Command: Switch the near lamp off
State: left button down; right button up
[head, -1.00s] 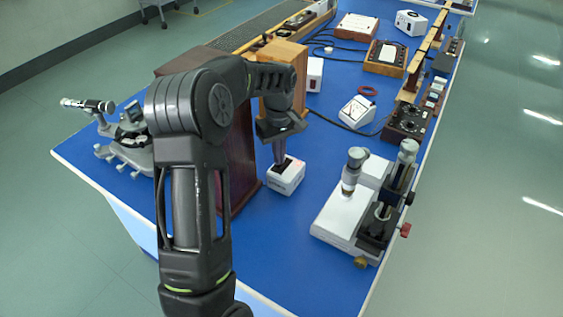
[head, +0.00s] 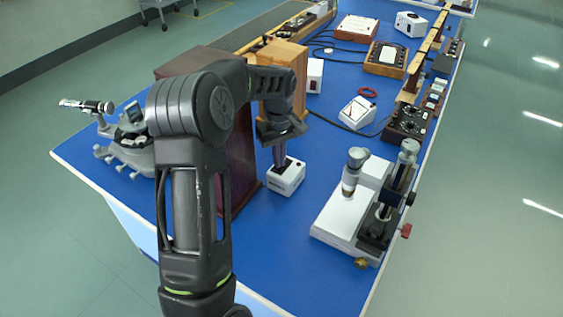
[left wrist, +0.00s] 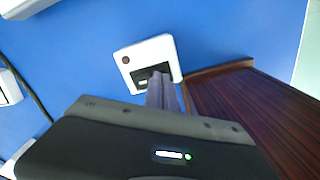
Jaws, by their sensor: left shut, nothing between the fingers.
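A small white switch box (head: 287,180) stands on the blue bench beside a tall dark red-brown wooden housing (head: 238,172). In the left wrist view, the white box (left wrist: 168,50) has a dark rocker switch (left wrist: 140,77) and a round dark red spot on its top. My left gripper (head: 281,163) is shut and empty, pointing down at the top of this box. Its fingertips (left wrist: 157,78) overlap the rocker; I cannot tell whether they touch it. They partly hide the switch. My right gripper is not in view.
A white and black instrument with upright posts (head: 340,222) stands to the right. A grey optical instrument (head: 125,140) is at the left. Another white box (head: 314,76) and a white meter (head: 357,112) stand farther back. Blue bench is clear in front of the switch box.

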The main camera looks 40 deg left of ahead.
pick_arm(q)
jog(key=shift+r+p, duration=2.3)
jog(key=shift+r, duration=1.1)
